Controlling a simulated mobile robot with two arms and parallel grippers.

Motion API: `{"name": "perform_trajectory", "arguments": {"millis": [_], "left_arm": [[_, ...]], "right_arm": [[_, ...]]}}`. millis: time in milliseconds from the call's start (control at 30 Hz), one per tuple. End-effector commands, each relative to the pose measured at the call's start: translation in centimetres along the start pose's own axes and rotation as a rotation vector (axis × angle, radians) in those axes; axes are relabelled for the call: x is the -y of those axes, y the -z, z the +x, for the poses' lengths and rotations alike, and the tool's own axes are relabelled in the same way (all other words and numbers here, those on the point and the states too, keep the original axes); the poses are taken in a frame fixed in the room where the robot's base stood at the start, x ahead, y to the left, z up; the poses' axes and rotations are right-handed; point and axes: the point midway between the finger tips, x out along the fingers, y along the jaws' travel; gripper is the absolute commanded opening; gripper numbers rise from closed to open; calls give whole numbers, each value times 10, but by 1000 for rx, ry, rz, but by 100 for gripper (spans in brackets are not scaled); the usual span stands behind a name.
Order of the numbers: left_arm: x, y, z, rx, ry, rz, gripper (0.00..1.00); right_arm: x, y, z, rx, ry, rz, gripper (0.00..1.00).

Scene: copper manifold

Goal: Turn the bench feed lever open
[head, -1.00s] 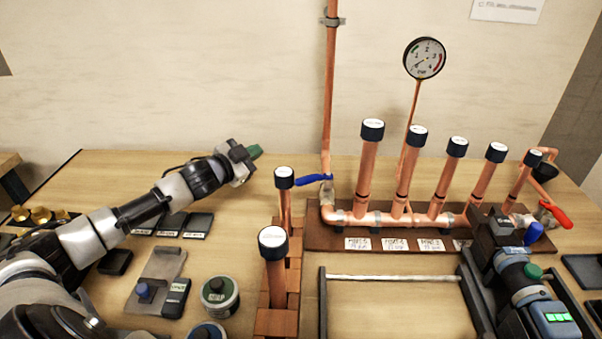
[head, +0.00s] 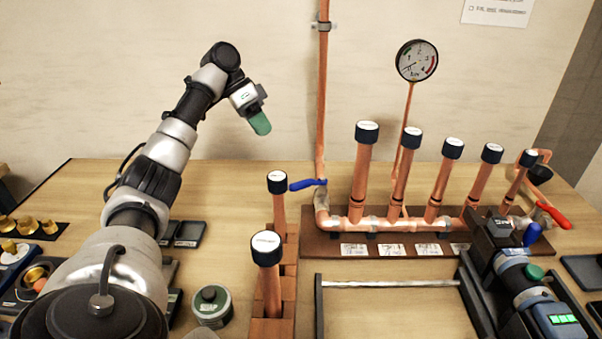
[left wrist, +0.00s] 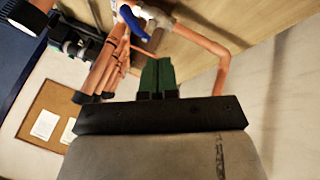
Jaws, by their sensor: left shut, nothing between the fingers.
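The blue lever (head: 308,184) sits on a valve at the foot of the vertical copper feed pipe (head: 321,100). Its handle points left, across the pipe, and it also shows at the top of the left wrist view (left wrist: 133,22). My left gripper (head: 260,125), with green fingers, is raised above and left of the lever, apart from it. The fingers point down and slightly right. In the left wrist view the fingers (left wrist: 157,75) are together with nothing between them. My right gripper is not in view.
Capped copper pipes rise from the manifold (head: 390,221) right of the lever. Two capped pipes (head: 267,250) stand in a rack in front. A round gauge (head: 416,60) is above; a red lever (head: 552,214) is far right. A tool with green lights (head: 530,285) lies front right.

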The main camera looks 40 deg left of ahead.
Motion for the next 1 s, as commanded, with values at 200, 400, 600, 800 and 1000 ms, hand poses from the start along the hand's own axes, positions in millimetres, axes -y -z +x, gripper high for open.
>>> {"name": "perform_trajectory", "arguments": {"millis": [200,400,600,800,1000], "left_arm": [[-1,-2,28,9,-6,1,0],[-1,-1,70,8,-5,1,0],[-8,-2,104,7,-1,2,0],[-26,-4,117,4,-1,1,0],[-33,-4,122,4,-1,-1,0]], "right_arm": [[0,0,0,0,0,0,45],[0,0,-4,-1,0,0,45],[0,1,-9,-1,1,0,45],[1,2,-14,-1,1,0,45],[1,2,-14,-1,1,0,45]]}}
